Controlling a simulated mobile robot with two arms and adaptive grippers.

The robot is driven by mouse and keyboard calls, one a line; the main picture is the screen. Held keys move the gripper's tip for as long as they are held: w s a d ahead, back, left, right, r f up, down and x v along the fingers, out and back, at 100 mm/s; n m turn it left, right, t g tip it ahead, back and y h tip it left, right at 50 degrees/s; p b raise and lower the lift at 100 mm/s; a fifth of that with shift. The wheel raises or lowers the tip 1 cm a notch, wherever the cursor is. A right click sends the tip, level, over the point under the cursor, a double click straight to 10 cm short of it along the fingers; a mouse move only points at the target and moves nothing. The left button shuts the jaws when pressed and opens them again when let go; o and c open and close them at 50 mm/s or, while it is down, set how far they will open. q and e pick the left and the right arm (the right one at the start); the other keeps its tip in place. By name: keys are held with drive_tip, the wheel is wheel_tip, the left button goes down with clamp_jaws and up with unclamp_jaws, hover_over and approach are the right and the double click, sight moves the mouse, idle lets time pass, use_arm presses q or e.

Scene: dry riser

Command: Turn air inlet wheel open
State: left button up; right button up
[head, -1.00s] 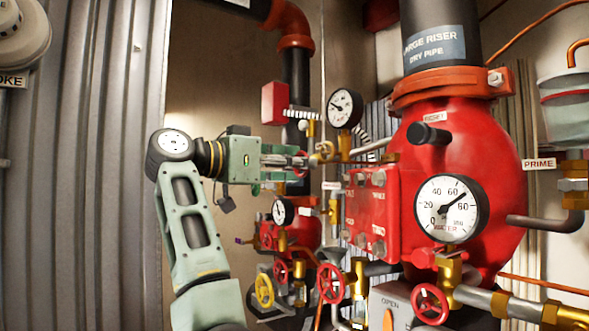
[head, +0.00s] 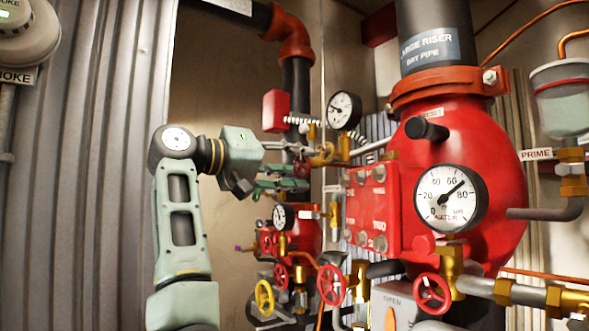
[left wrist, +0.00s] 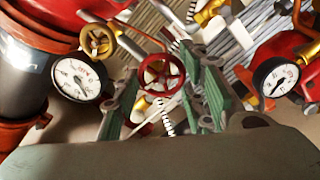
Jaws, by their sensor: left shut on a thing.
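A small red handwheel (head: 302,167) sits on the pipework left of the big red valve body, partly hidden by my left gripper (head: 300,176). In the left wrist view the red wheel (left wrist: 161,75) lies between the two green fingers of my left gripper (left wrist: 163,82), which is shut on it. No readable label shows which wheel is the air inlet. A yellow-brass wheel (head: 324,155) is just right of the gripper and also shows in the left wrist view (left wrist: 97,41). My right gripper is not in view.
A gauge (head: 343,110) stands just above and right of the gripper. A larger water gauge (head: 450,198) is on the red valve body (head: 470,140). Lower down are a yellow wheel (head: 264,297) and red wheels (head: 432,293). Bare wall is behind my left arm.

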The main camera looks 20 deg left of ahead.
use_arm(q)
drive_tip(key=n+b, duration=0.1)
drive_tip(key=n, duration=0.4)
drive_tip(key=shift+a+r+n, duration=0.1)
drive_tip(key=shift+r+n, duration=0.05)
drive_tip(key=shift+n, duration=0.15)
drive_tip(key=n+b, duration=0.1)
drive_tip(key=n, duration=0.5)
drive_tip(key=shift+a, duration=0.1)
drive_tip(key=n, duration=0.6)
drive_tip(key=shift+n+b, duration=0.3)
drive_tip(key=shift+b, duration=0.05)
drive_tip(key=n, duration=0.4)
drive_tip(key=shift+c, duration=0.2)
drive_tip(key=shift+w+f+n+b, duration=0.1)
drive_tip(key=shift+f+n+b, duration=0.2)
drive_tip(key=shift+n, duration=0.4)
drive_tip(key=o, duration=1.1)
drive_tip(key=shift+w+f, duration=0.1)
drive_tip(key=shift+o, duration=0.2)
